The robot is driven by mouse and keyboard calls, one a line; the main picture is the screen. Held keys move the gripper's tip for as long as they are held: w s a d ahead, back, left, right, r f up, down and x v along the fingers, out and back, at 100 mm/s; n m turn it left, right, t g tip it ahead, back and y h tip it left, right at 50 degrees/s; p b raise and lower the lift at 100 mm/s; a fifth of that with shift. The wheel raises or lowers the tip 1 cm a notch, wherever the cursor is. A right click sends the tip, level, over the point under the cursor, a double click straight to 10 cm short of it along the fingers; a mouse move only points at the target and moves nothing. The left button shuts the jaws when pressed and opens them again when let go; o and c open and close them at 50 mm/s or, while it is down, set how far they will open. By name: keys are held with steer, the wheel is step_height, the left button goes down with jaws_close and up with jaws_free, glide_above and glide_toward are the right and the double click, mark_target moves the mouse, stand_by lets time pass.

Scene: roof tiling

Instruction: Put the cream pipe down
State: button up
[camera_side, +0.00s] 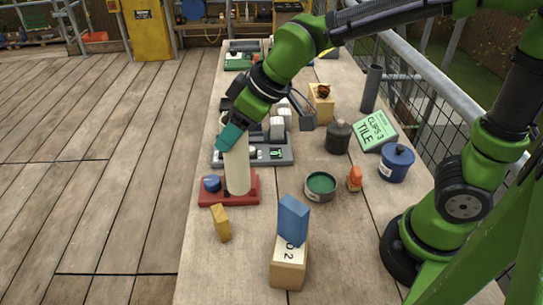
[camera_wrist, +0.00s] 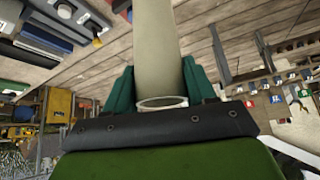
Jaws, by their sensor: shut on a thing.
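The cream pipe (camera_side: 237,170) is a plain, pale tube, held nearly upright with a slight tilt. My gripper (camera_side: 231,138) with teal fingers is shut on its upper end. In the wrist view the pipe (camera_wrist: 155,35) runs away from between the teal fingers (camera_wrist: 160,88), its open near rim showing. The pipe's lower end is over the red base (camera_side: 247,198), beside a dark part there. I cannot tell whether it touches the base.
A blue round piece (camera_side: 211,183) sits at the red base's left. A grey tray (camera_side: 284,154) lies behind. A yellow block (camera_side: 221,223), a wooden block (camera_side: 289,270) with a blue block (camera_side: 293,219) and a green-filled tin (camera_side: 320,185) stand nearby. Bare tabletop lies at front left.

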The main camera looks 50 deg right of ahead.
steer(key=d+f+m+h, duration=0.2)
steer(key=d+m, duration=0.1)
steer(key=d, duration=1.2)
step_height(320, 180, down, 8)
steer(key=n, duration=0.1)
steer(key=shift+t+y, duration=0.3)
steer(key=o, duration=1.4)
steer(key=shift+c, duration=0.2)
